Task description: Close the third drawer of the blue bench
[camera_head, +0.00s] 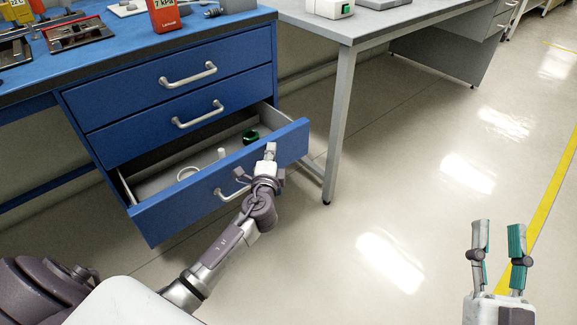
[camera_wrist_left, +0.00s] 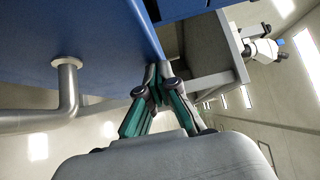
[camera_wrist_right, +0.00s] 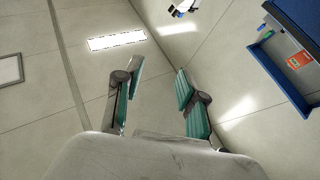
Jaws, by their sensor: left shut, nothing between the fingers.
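The blue bench (camera_head: 112,65) stands at the upper left with its drawers stacked one above another. The third drawer (camera_head: 170,215) is pulled out and its inside shows; the two above it are closed. My left gripper (camera_head: 270,150) is shut and empty, its fingertips at the top edge of the third drawer's front, right of its handle (camera_head: 232,188). In the left wrist view the shut fingertips (camera_wrist_left: 158,70) are at the edge of the blue drawer front (camera_wrist_left: 85,45); contact is hard to tell. My right gripper (camera_head: 497,240) is open and empty over the floor.
The open drawer holds a white ring-like item (camera_head: 187,173) and a dark green item (camera_head: 250,136). A grey table (camera_head: 350,22) stands right of the bench, its leg (camera_head: 340,120) close to the drawer's right end. The floor at right is clear.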

